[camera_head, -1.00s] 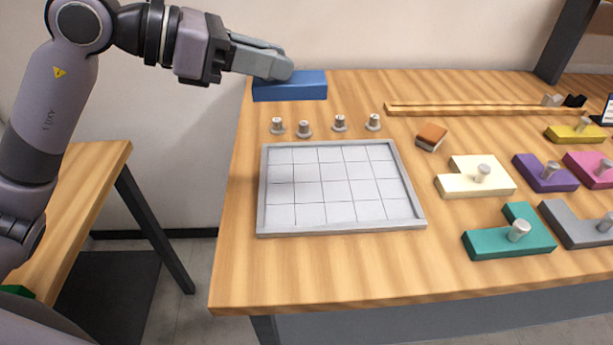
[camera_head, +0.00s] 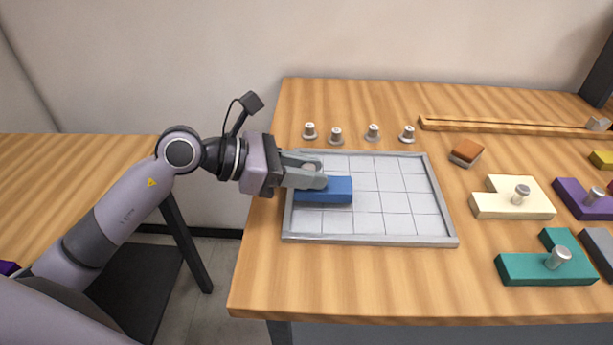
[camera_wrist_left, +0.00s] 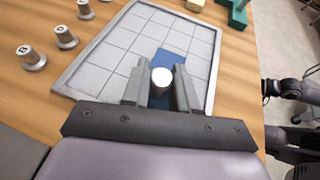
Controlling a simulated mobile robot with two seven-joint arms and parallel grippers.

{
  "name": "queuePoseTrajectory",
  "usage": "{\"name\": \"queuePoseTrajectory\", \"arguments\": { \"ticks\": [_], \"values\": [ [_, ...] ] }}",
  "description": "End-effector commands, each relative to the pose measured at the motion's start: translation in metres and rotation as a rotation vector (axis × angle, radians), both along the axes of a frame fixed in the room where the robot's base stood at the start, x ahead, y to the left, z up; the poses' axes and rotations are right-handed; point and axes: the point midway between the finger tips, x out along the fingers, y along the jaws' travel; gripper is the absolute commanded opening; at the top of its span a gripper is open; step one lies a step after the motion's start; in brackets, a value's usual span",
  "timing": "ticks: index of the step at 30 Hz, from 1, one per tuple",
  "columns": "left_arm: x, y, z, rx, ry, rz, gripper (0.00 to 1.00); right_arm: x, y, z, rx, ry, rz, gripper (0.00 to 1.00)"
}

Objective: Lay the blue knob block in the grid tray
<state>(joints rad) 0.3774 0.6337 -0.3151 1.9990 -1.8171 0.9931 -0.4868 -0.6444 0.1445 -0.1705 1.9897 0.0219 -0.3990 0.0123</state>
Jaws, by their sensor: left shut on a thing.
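The blue knob block (camera_head: 338,190) is over the left part of the grid tray (camera_head: 448,225), near its left wall. My left gripper (camera_head: 318,176) is shut on the block's knob, which shows as a pale round top between the fingers in the left wrist view (camera_wrist_left: 161,77). The blue body also shows there (camera_wrist_left: 172,62), partly hidden by the fingers. I cannot tell whether the block touches the tray floor or hangs just above it. The other tray cells are empty. My right gripper is not in view.
Several small metal knobs (camera_head: 372,132) stand behind the tray. An orange and grey block (camera_head: 466,152) and a wooden rail (camera_head: 510,127) lie at the back right. Cream (camera_head: 510,197), teal (camera_head: 548,262) and purple (camera_head: 583,199) knob blocks lie to the right.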

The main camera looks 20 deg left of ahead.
Motion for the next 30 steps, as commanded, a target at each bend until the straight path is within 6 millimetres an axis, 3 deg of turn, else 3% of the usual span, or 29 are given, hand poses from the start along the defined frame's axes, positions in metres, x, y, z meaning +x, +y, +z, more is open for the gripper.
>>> {"name": "queuePoseTrajectory", "arguments": {
  "ticks": [3, 15, 16, 18, 30],
  "values": [
    [0.000, 0.000, -0.012, -0.002, 0.001, 0.002, 0.00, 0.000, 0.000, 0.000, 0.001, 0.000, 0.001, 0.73],
    [0.000, 0.000, -0.018, -0.001, -0.001, 0.001, 0.00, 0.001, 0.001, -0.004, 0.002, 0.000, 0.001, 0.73],
    [0.000, 0.000, -0.017, -0.001, -0.001, 0.001, 0.35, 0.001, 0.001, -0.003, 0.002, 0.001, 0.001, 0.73],
    [0.000, 0.000, -0.016, -0.001, -0.001, 0.001, 0.54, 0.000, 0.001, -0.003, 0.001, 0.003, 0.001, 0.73],
    [0.000, 0.000, -0.010, -0.001, -0.001, 0.000, 0.54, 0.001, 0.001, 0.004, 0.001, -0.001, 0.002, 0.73]
  ]
}}
